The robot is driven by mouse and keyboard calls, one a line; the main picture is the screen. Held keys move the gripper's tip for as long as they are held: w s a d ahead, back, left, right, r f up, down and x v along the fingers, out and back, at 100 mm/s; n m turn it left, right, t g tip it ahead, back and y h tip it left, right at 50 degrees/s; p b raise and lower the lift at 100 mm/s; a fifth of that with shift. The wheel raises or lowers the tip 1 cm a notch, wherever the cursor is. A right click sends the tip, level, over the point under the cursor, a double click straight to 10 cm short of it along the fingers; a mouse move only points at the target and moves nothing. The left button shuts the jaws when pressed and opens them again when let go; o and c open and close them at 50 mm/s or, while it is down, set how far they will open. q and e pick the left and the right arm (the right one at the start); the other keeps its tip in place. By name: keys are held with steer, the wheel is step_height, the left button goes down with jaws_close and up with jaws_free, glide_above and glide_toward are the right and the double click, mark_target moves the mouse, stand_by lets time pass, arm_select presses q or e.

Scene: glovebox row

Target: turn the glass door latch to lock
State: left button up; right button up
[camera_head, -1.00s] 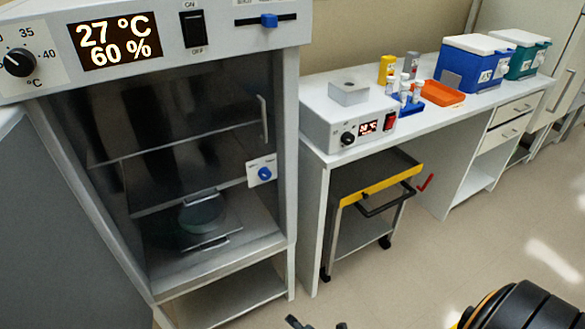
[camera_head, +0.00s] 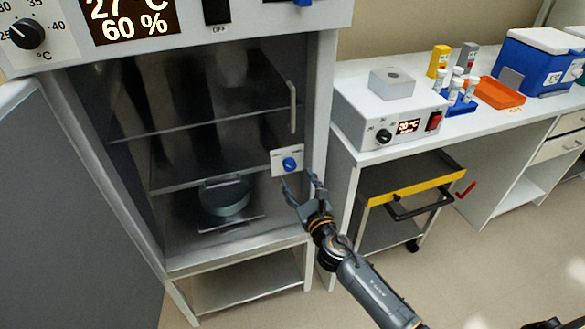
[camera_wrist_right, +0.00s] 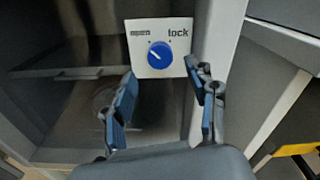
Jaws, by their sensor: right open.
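The latch is a round blue knob (camera_head: 290,164) on a white plate at the lower right of the glass door (camera_head: 225,110). The right wrist view shows the blue knob (camera_wrist_right: 160,55) close, with "open" printed at upper left and "lock" at upper right. The pale mark on the knob appears to point up and left, toward "open". My right gripper (camera_head: 300,184) is open, just below and in front of the plate. In the right wrist view its fingers (camera_wrist_right: 160,74) stand apart on either side below the knob, with nothing between them. My left gripper is out of view.
A vertical door handle (camera_head: 293,107) is above the plate. A round dark item (camera_head: 225,197) is behind the glass on the lower shelf. A bench (camera_head: 350,75) with a grey instrument (camera_head: 360,120) is to the right, above a yellow-edged cart (camera_head: 415,187).

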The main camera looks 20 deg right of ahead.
mark_target(291, 167)
steer(key=w, duration=0.6)
steer(key=shift+a+b, duration=0.15)
steer(key=shift+b, duration=0.15)
steer(key=shift+c, duration=0.4)
steer(key=c, duration=1.1)
